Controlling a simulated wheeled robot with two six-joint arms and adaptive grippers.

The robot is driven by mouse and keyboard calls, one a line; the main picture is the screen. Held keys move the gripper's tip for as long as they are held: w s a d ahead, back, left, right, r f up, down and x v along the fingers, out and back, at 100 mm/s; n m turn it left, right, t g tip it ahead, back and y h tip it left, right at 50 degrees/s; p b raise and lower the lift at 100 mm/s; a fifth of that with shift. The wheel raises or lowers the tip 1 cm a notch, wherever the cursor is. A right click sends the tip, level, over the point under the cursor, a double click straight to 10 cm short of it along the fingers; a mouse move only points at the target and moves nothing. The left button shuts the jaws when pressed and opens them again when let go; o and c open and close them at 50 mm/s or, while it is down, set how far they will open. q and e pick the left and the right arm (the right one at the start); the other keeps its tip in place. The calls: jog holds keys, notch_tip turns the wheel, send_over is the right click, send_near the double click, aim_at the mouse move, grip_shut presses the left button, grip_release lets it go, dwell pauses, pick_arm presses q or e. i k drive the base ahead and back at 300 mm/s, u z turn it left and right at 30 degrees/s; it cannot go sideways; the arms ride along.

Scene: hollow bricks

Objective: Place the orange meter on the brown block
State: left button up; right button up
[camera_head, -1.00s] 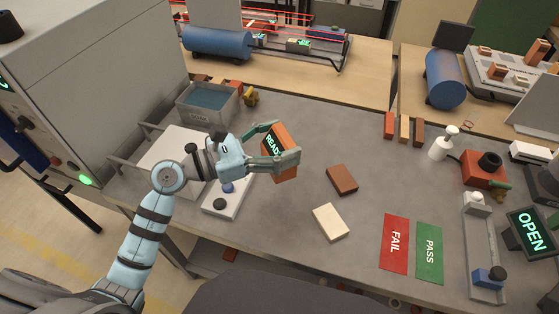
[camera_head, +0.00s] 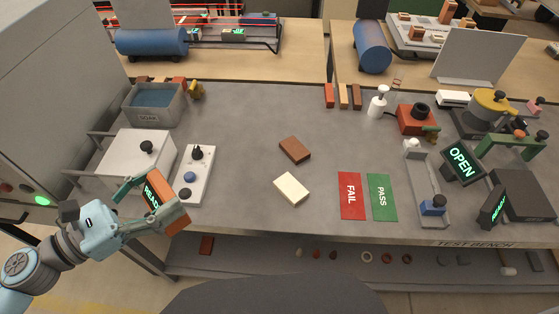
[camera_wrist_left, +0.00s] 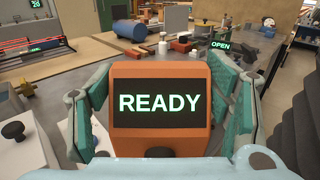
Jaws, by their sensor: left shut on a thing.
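My left gripper (camera_head: 150,207) is shut on the orange meter (camera_head: 178,220), a boxy device whose dark screen reads READY. It holds the meter in the air near the table's front left edge, tilted in the head view. In the left wrist view the meter (camera_wrist_left: 188,142) fills the middle, with green-grey fingers on both sides. The brown block (camera_head: 294,149) lies flat on the grey table, to the right of the meter and apart from it. My right gripper is not in view.
A cream block (camera_head: 291,188) lies just in front of the brown block. A panel with knobs (camera_head: 194,178) and a white box (camera_head: 130,152) stand near the gripper. Red FAIL (camera_head: 351,196) and green PASS (camera_head: 382,198) mats lie to the right. The table between panel and brown block is clear.

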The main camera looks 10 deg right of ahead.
aim_at(295, 148)
jog(key=u, duration=0.45)
jog(key=k, duration=1)
jog(key=z, duration=0.35)
jog(key=i, duration=0.7)
jog(key=z, duration=0.65)
jog(key=i, duration=0.7)
jog(key=u, duration=0.2)
